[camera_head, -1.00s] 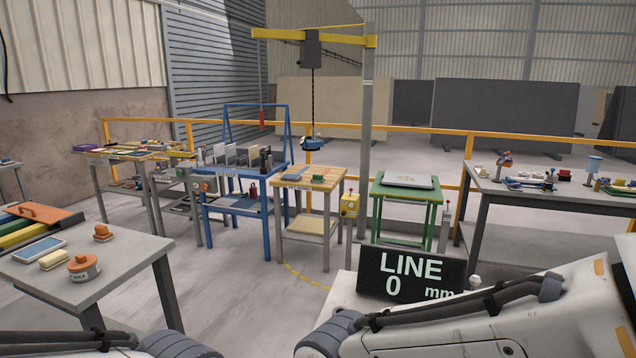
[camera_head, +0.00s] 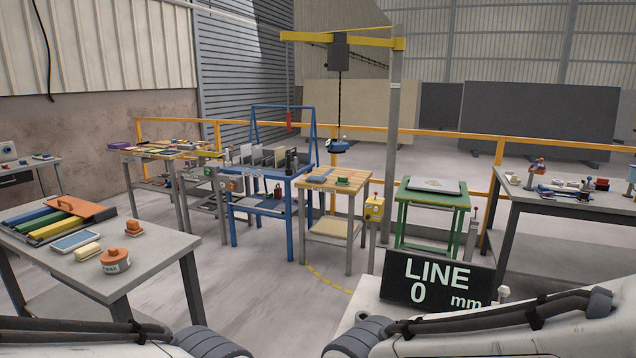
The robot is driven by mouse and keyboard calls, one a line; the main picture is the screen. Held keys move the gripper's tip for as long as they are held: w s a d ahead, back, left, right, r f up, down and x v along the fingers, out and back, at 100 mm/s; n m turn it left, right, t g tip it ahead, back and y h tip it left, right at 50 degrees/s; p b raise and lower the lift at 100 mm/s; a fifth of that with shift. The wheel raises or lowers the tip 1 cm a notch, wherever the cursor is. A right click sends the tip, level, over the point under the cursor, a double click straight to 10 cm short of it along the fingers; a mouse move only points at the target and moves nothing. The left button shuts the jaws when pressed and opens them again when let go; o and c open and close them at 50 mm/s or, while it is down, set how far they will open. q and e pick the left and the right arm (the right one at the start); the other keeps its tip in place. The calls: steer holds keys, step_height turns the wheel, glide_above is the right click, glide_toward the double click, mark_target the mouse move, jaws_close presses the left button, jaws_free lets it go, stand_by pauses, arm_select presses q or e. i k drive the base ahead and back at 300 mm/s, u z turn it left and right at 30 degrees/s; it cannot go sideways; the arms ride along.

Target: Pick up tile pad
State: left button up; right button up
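I cannot tell for sure which item is the tile pad. On the grey table at the left are a pale yellow block (camera_head: 88,250), a small orange block-like item (camera_head: 134,228), a round orange tin (camera_head: 115,261) and a flat light-blue panel (camera_head: 75,241). On the wooden-topped table (camera_head: 331,187) lie a flat blue-grey item (camera_head: 317,179) and a small green block (camera_head: 343,181). Parts of both my arms show along the bottom edge. Neither gripper is in view.
The grey table (camera_head: 160,256) also bears a tray of coloured strips (camera_head: 50,222). A blue rack table (camera_head: 270,187), a green table (camera_head: 431,195) and a cluttered grey table (camera_head: 560,206) stand farther back. A LINE sign (camera_head: 437,281) is close in front. Floor between is clear.

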mark_target(342, 181)
steer(key=u, duration=0.55)
steer(key=k, duration=0.65)
steer(key=u, duration=0.55)
steer(key=i, duration=1.35)
steer(key=z, duration=0.3)
steer(key=i, duration=1.2)
steer(key=z, duration=1)
steer(key=i, duration=0.9)
steer(key=z, duration=0.65)
steer(key=i, duration=1.4)
steer(key=u, duration=0.3)
steer(key=i, duration=2.3)
steer(key=u, duration=0.15)
